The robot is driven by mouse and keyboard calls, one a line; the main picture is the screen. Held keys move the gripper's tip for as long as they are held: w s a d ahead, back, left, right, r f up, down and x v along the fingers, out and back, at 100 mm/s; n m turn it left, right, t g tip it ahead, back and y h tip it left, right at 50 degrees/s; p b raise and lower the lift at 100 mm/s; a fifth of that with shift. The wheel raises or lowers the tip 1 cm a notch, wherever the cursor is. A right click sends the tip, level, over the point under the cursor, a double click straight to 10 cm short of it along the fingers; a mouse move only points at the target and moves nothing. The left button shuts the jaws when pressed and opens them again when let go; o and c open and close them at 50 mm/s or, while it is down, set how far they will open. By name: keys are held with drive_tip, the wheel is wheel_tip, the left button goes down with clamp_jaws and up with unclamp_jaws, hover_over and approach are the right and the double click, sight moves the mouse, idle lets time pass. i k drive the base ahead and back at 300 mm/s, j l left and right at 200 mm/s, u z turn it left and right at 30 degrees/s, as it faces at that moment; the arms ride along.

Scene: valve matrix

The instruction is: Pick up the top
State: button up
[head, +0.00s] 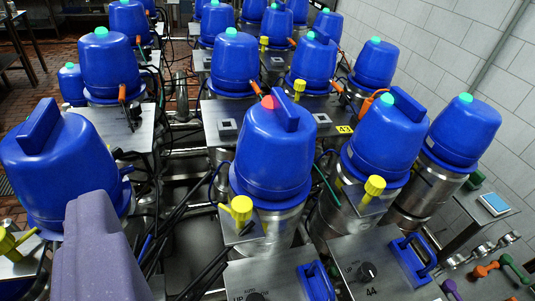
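Several blue domed tops sit on steel valve bodies in rows. The nearest middle top (270,160) carries a red light and a raised blue bar. To its right, another top (384,140) has a green light and a similar bar. A large top (62,170) with a bar stands at the left, partly behind a purple-grey part (100,245) that looks like mine. This part rises from the lower left edge. I cannot make out two fingertips or a held object. Which top is meant is not clear from the picture.
Yellow knobs (240,212) stick out beside the front valves. Grey boxes with blue handles (412,258) fill the front right, one marked 44. A yellow 43 tag (344,130) is behind. Pipes and hoses crowd the gaps. A pale tiled wall (480,35) bounds the right side.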

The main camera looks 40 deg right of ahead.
sight(272, 166)
drive_tip(key=i+z, duration=0.25)
drive_tip(key=z, duration=0.15)
drive_tip(key=i+j+z, duration=0.2)
drive_tip(key=z, duration=0.15)
drive_tip(key=i+j+z, duration=0.2)
drive_tip(key=z, duration=0.2)
